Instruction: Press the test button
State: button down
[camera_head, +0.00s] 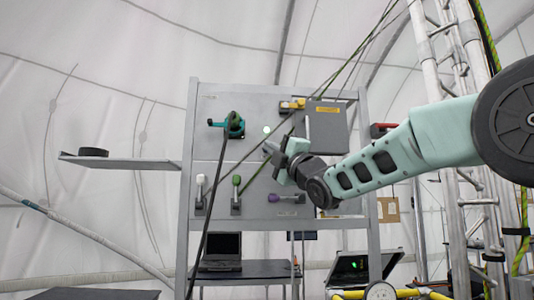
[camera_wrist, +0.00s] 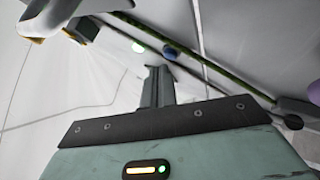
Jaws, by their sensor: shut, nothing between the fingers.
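A small round pale-green lit button (camera_head: 267,129) sits on the upper part of the grey panel (camera_head: 262,100); I cannot read any label by it. It also shows in the wrist view as a glowing green-white spot (camera_wrist: 138,47), above and slightly left of my fingertips. My gripper (camera_head: 268,148) is shut and empty, in front of the panel, a little below the button in the head view. The shut fingers also show in the wrist view (camera_wrist: 158,72). They appear apart from the button; the exact gap to the panel cannot be told.
A teal valve handle (camera_head: 233,125) is left of the button, and a yellow-handled part (camera_head: 292,104) and grey box (camera_head: 326,128) are right. Levers with white (camera_head: 200,180), green (camera_head: 236,181) and purple (camera_head: 284,198) grips sit below. Ropes cross before the panel.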

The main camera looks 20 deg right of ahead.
jog(key=shift+s, duration=0.2)
jog(key=shift+s+a+b, duration=0.25)
jog(key=shift+s+b, duration=1)
jog(key=shift+s+a+b, duration=0.25)
jog(key=shift+s+b, duration=0.95)
jog(key=shift+s, duration=0.05)
